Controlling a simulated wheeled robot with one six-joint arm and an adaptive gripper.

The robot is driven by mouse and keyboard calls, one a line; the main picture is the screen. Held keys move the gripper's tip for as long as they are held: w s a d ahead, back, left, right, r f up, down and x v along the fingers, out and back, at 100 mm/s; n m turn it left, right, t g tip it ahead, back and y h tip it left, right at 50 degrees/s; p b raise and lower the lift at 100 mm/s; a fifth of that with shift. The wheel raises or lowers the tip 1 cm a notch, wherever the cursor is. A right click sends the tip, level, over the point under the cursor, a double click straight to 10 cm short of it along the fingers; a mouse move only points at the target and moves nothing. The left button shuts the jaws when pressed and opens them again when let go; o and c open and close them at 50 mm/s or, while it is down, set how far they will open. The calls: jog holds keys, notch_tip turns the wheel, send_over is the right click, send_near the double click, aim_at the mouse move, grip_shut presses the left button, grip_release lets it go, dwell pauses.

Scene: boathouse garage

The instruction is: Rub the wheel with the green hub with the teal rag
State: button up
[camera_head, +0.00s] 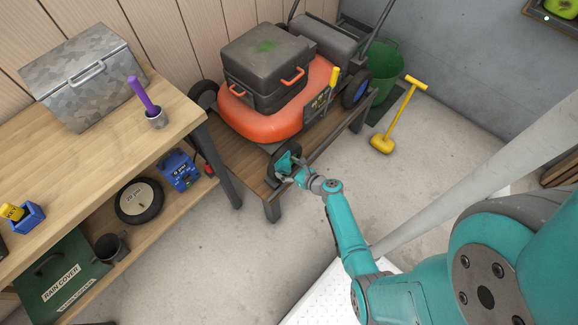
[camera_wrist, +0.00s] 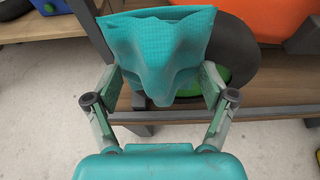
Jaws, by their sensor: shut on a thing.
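My gripper (camera_head: 293,172) is shut on the teal rag (camera_head: 284,162), at the front corner of the orange mower (camera_head: 262,118). In the wrist view the rag (camera_wrist: 165,45) hangs bunched between the two fingers. The wheel with the green hub (camera_wrist: 238,48) is right behind the rag, with its dark tyre showing to the right and a sliver of green hub (camera_wrist: 222,75) beside the rag.
The mower stands on a low wooden bench (camera_head: 236,160). Its wheel with a blue hub (camera_head: 357,88) is at the right. A workbench (camera_head: 95,160) stands left, with a loose wheel (camera_head: 139,201) on its lower shelf. A yellow-handled tool (camera_head: 400,115) stands right. The floor in front is clear.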

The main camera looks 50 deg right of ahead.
jog(key=shift+s+d, duration=0.15)
jog(key=shift+s, duration=2.9)
jog(key=s, duration=0.3)
